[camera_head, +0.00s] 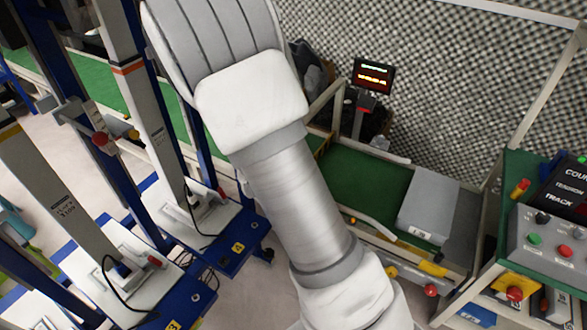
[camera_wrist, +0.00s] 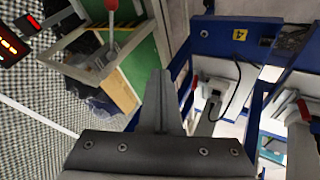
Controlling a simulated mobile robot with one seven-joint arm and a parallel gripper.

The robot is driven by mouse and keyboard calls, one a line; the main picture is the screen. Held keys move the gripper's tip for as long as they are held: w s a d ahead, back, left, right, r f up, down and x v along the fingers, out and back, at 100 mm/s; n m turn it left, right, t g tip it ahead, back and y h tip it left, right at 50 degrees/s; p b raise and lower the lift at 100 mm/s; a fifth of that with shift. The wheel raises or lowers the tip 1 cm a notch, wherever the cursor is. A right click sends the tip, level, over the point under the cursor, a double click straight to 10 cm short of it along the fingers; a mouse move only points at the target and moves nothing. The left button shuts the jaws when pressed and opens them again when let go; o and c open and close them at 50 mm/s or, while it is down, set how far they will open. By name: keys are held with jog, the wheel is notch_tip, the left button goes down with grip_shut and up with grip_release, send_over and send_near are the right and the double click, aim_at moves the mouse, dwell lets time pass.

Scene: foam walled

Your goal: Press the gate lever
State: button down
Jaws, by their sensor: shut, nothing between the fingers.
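My gripper (camera_wrist: 160,75) is shut and empty in the wrist view, its fingers pointing up the picture. A lever with a red knob (camera_wrist: 111,4) and a pale shaft stands at the top of the wrist view, beside a green belt surface; it looks like the gate lever, though I cannot tell for certain. The gripper is apart from it, below and to the right in the picture. In the head view my arm crosses the middle and the gripper does not show. I cannot pick out this lever there; the arm may hide it.
A lit display (camera_head: 373,76) stands behind the green conveyor (camera_head: 362,184), which carries a grey box (camera_head: 428,199). A control panel (camera_head: 545,240) with buttons is at right. Blue-framed posts with white plates (camera_head: 195,215) fill the left. A patterned foam wall (camera_head: 450,80) is behind.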

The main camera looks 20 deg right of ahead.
jog(key=w+d+f+n+t+h+b, duration=0.1)
jog(key=d+f+n+t+h+b, duration=0.1)
jog(key=f+n, duration=0.4)
jog(key=w+d+f+n+t+h+b, duration=0.1)
jog(key=d+f+n+t+h+b, duration=0.1)
jog(key=d+f+n+t+b, duration=0.3)
notch_tip(320, 180, down, 4)
jog(key=shift+w+d+f+n, duration=0.2)
jog(key=shift+d+f+n, duration=0.05)
jog(key=shift+d+n, duration=0.4)
jog(key=b+x, duration=0.3)
jog(key=x, duration=0.7)
jog(key=shift+s+d+r, duration=0.5)
jog(key=shift+s+d, duration=0.15)
jog(key=shift+d, duration=0.05)
jog(key=shift+s+d+r, duration=0.45)
jog(key=shift+s+d, duration=0.2)
jog(key=shift+d, duration=0.05)
